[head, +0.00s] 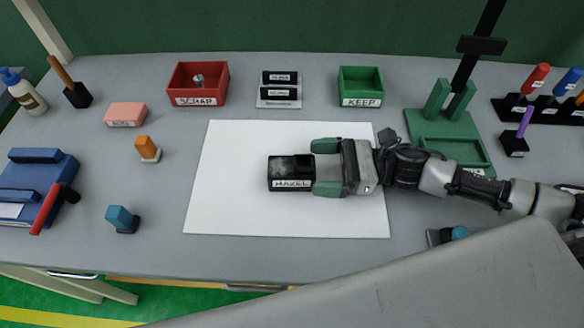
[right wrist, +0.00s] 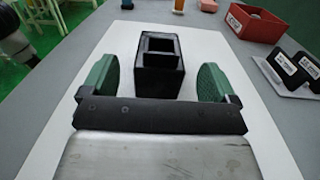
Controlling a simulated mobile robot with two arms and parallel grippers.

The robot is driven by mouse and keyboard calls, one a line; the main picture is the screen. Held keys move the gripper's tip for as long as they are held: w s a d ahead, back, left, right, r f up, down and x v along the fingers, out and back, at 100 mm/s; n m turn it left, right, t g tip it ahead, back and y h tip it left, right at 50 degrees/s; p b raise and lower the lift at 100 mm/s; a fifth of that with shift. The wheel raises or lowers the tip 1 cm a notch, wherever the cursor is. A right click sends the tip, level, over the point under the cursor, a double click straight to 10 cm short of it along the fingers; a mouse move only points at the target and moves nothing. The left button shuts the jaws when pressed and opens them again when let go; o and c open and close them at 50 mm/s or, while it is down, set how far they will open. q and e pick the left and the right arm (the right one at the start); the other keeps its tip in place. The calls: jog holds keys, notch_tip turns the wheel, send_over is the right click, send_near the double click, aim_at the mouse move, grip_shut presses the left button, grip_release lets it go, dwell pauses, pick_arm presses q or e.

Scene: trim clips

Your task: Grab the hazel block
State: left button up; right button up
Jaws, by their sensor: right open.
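The hazel block (head: 291,172) is a black block with a white label reading HAZEL on its front, lying on the white sheet (head: 230,215). In the right wrist view the block (right wrist: 158,68) shows two openings in its top. My right gripper (head: 326,161) comes in from the right, with green fingers open. Its fingertips reach about the block's right end. In the right wrist view the block lies ahead between the lines of the two fingers, and both fingers look apart from it. My left gripper is not in view.
A red SCRAP box (head: 198,99), labelled black blocks (head: 280,78) and a green KEEP box (head: 361,100) stand behind the sheet. A green fixture (head: 450,151) is behind my right arm. Blue and orange clips stand left. The sheet around the block is clear.

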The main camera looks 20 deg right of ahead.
aim_at(301, 167)
jog(key=p+x, duration=0.1)
jog(key=x, duration=0.3)
jog(key=shift+r, duration=0.15)
jog(key=shift+a, duration=0.1)
jog(key=c, duration=1.1)
